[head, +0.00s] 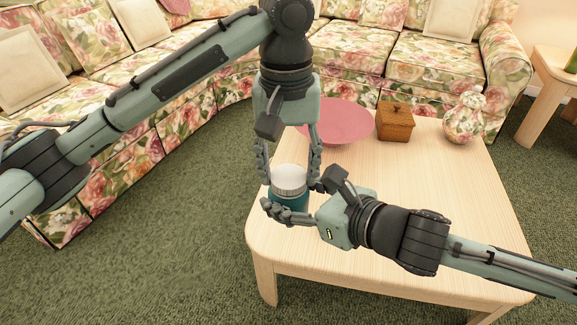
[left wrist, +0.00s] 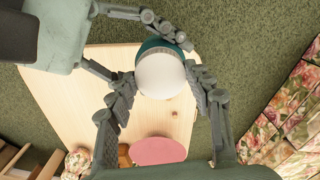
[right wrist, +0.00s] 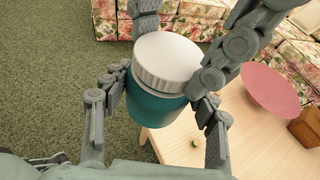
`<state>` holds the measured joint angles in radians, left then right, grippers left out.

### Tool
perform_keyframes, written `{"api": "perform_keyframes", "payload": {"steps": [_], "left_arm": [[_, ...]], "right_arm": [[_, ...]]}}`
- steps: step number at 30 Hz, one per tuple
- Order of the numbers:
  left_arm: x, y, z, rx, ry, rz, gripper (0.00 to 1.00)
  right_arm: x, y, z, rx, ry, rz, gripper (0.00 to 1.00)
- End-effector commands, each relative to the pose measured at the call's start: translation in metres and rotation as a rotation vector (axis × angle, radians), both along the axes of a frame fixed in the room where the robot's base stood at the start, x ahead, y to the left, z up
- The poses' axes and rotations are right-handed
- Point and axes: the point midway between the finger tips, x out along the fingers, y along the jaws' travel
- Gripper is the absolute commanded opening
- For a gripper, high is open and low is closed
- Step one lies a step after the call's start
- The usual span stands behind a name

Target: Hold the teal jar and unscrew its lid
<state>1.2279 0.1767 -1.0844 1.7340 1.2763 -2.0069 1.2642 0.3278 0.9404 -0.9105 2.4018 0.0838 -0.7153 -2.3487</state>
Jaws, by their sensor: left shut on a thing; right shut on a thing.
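The teal jar (head: 290,200) with a ribbed white lid (head: 289,176) is upright at the table's near left corner. The right wrist view shows its teal body (right wrist: 152,108) below the lid (right wrist: 166,62), with no clear gap between them. My left gripper (head: 289,174) comes from above, its fingers shut on either side of the lid; the lid's top (left wrist: 160,75) faces the left wrist view. My right gripper (head: 292,200) comes from the right and is shut around the jar's body. Fingers hide parts of the jar. I cannot tell whether its base touches the table.
The pale wooden table (head: 400,190) holds a pink bowl (head: 340,121), a brown lidded box (head: 396,122) and a floral jar (head: 464,120) toward the back. Its middle and right are clear. Floral sofas (head: 430,62) stand behind, a side table (head: 548,100) at right, green carpet around.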

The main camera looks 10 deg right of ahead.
Motion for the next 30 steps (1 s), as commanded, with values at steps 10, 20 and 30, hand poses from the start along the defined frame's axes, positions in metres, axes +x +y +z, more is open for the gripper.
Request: {"api": "perform_keyframes", "payload": {"steps": [10,20,30], "left_arm": [[0.003,0.0,0.008,-0.001,-0.009,0.005,0.16],[0.002,0.0,0.02,-0.002,-0.008,0.003,0.16],[0.0,0.0,0.022,0.0,-0.002,0.0,0.16]], "right_arm": [[-0.003,0.002,0.001,0.004,0.002,0.007,0.0],[-0.002,0.001,-0.001,0.001,0.003,0.003,0.0],[0.0,0.0,0.0,0.0,0.0,0.0,0.0]]}}
